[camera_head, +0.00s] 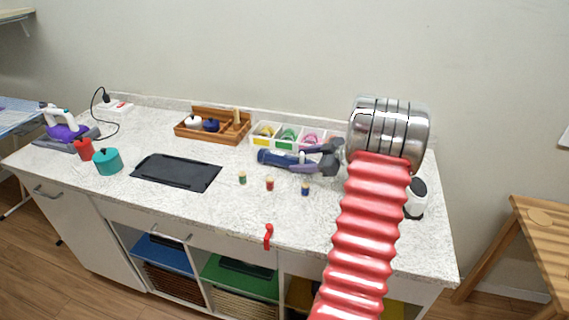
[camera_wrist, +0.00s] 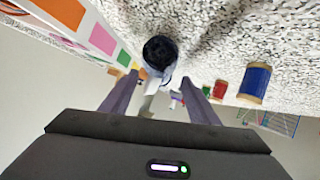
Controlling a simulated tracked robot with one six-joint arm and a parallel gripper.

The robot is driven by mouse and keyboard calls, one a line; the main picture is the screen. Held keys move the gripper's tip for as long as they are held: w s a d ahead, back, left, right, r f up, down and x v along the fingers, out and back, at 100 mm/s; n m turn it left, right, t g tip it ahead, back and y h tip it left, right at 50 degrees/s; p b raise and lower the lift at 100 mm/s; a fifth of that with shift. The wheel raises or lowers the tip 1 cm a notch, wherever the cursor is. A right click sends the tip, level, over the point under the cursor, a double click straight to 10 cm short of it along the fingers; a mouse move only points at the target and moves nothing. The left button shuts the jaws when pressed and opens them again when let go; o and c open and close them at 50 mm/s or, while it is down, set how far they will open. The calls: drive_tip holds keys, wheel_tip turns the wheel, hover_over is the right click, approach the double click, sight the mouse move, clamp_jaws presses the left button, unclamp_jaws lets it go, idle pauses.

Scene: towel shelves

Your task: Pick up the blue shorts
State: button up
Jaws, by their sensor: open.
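A small blue bundle (camera_head: 268,157) lies on the white counter in front of the sorting tray; it is likely the blue shorts, but its shape is not clear. In the wrist view a dark blue, rounded thing with a paler blue part (camera_wrist: 160,52) appears between and just beyond my fingertips, apparently the same item. My gripper (camera_head: 300,159) reaches in from the right, low over the counter. Its grey-purple fingers are apart, also in the wrist view (camera_wrist: 159,80), and I see no grip on the bundle.
A white tray (camera_head: 256,145) with coloured items stands right behind. Several thread spools, including a blue one (camera_head: 305,190), stand in front. A wooden box (camera_head: 180,128), black mat (camera_head: 178,172), teal pot (camera_head: 107,162) and iron (camera_head: 62,128) are leftward. Counter front is mostly clear.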

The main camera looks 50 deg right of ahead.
sight(290, 158)
drive_tip(key=shift+w, duration=0.1)
drive_tip(key=shift+x, duration=2.5)
drive_tip(key=shift+a, duration=0.15)
drive_tip(key=shift+c, duration=0.5)
drive_tip(key=c, duration=0.9)
drive_tip(key=shift+r, duration=0.7)
drive_tip(key=shift+c, duration=0.7)
wheel_tip(290, 158, up, 9)
drive_tip(key=shift+f, duration=0.15)
